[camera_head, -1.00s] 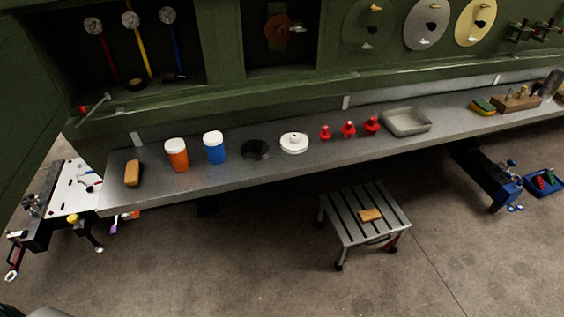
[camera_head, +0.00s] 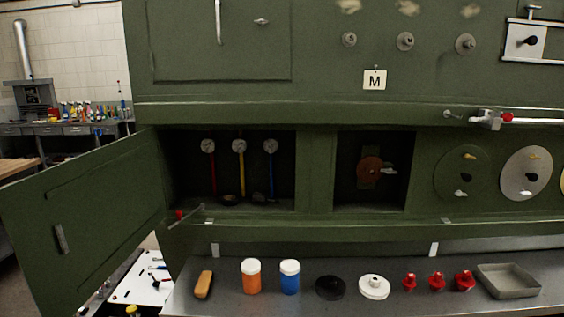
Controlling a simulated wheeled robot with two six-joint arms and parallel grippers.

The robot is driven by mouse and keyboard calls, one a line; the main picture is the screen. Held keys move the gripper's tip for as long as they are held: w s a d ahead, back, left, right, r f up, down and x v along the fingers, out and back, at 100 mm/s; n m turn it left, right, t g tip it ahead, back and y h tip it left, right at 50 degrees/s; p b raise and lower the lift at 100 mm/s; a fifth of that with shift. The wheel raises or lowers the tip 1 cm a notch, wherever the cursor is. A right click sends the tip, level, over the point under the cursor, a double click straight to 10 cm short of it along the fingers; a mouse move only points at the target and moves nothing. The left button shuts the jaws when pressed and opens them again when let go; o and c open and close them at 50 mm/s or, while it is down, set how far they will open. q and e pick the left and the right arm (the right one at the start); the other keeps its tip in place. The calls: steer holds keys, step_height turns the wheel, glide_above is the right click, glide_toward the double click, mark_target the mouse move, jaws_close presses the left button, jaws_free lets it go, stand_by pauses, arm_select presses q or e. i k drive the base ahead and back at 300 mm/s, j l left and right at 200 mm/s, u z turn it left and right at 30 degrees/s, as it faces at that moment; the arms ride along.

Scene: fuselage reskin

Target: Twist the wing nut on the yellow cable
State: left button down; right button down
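The yellow cable (camera_head: 241,178) hangs upright in the middle of an open, dark bay in the green fuselage panel. A round gauge-like disc (camera_head: 239,146) is at its top. A red cable (camera_head: 213,178) is to its left and a blue cable (camera_head: 271,178) to its right, each with a similar disc. Small dark parts lie at the bay's floor near the cable ends. The wing nut is too small and dark to make out. Neither of my grippers is in view.
A green door (camera_head: 95,225) stands open left of the bay. A red-tipped rod (camera_head: 190,213) sticks out at the bay's lower left. Below, a grey shelf (camera_head: 330,268) holds a tan block (camera_head: 203,284), orange jar (camera_head: 251,277), blue jar (camera_head: 290,277) and tray (camera_head: 508,281).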

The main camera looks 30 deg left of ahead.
mark_target(239, 146)
steer(key=u, duration=1.1)
